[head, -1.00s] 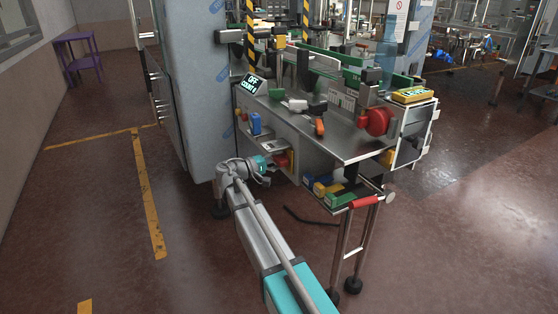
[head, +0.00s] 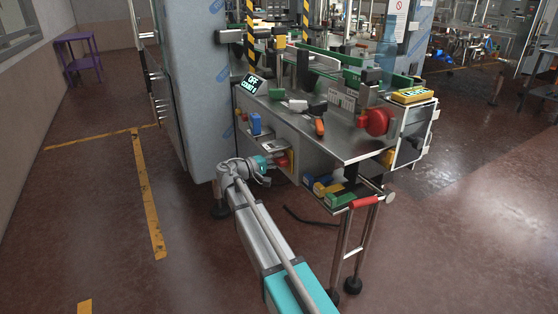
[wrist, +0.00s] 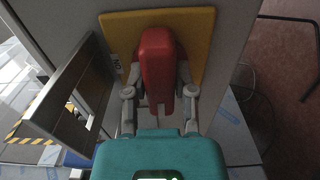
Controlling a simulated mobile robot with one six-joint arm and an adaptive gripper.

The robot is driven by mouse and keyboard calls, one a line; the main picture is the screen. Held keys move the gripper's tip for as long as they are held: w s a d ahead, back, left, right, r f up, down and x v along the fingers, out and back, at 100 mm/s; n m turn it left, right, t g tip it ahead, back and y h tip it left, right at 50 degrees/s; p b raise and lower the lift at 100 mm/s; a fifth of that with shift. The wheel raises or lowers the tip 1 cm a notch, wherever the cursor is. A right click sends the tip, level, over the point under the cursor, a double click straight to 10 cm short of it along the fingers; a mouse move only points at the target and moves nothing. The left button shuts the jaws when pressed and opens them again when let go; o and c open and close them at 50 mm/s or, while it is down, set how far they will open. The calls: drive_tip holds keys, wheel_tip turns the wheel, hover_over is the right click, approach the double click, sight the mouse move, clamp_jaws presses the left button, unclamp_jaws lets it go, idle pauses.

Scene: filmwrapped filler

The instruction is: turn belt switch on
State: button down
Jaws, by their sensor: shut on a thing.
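The belt switch is a red handle (wrist: 157,62) on a yellow plate (wrist: 198,40) fixed to the grey side of the machine. The red handle also shows in the head view (head: 283,161), low on the machine's near side. My gripper (wrist: 158,88) has one finger on each side of the handle and is shut on it. The handle stands along the picture's vertical in the wrist view. The fingertips are partly hidden by the handle. The machine's display (head: 252,84) reads "OFF" with a count line below it.
A metal flap or shelf (wrist: 72,95) sticks out close to the left of my gripper. A blue part (head: 254,123) is mounted above and left of the switch. Open floor lies to the left.

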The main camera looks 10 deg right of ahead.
drive_tip(key=shift+m, duration=0.3)
drive_tip(key=m, duration=0.3)
drive_tip(key=shift+m, duration=0.4)
drive_tip(key=m, duration=0.4)
drive_tip(key=shift+m, duration=0.3)
drive_tip(key=m, duration=0.4)
drive_tip(key=shift+m, duration=2.5)
drive_tip(key=shift+c, duration=2.2)
unclamp_jaws()
